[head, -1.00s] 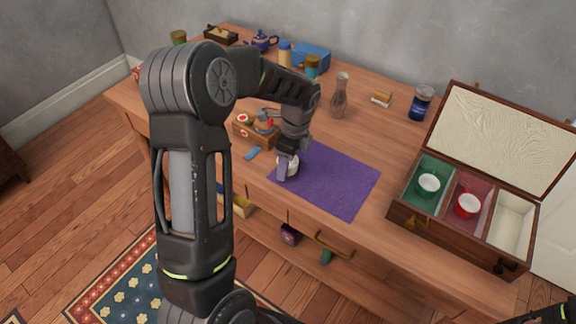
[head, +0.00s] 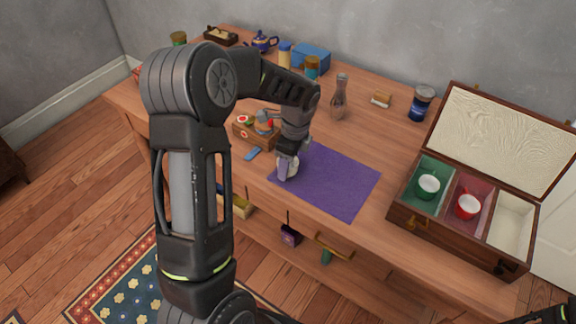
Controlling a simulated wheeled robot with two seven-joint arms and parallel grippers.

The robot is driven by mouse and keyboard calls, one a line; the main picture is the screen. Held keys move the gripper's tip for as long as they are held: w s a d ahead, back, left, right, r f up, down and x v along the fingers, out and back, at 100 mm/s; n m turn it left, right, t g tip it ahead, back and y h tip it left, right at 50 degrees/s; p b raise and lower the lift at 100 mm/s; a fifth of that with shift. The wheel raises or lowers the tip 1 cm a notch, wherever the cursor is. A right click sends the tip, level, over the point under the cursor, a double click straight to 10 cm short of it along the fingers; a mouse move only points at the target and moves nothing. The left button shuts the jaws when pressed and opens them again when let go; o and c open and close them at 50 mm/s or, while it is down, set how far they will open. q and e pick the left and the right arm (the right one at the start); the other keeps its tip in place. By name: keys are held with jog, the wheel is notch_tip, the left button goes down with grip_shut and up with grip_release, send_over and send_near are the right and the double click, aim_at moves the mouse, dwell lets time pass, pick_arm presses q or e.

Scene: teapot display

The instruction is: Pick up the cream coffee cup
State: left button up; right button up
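The cream coffee cup (head: 294,168) is at the left corner of the purple mat (head: 335,187), partly hidden behind my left gripper. My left gripper (head: 284,170) points down at the cup, with a pale finger in front of its near left side. The far finger is hidden, so I cannot tell whether the gripper is shut on the cup or whether the cup is clear of the mat.
A small crate (head: 247,135), a glass vase (head: 339,98) and a dark blue jar (head: 420,104) stand nearby. Most of the mat is bare.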

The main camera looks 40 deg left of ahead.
pick_arm(q)
notch_tip(320, 180, up, 10)
dwell(0.6)
dwell(0.4)
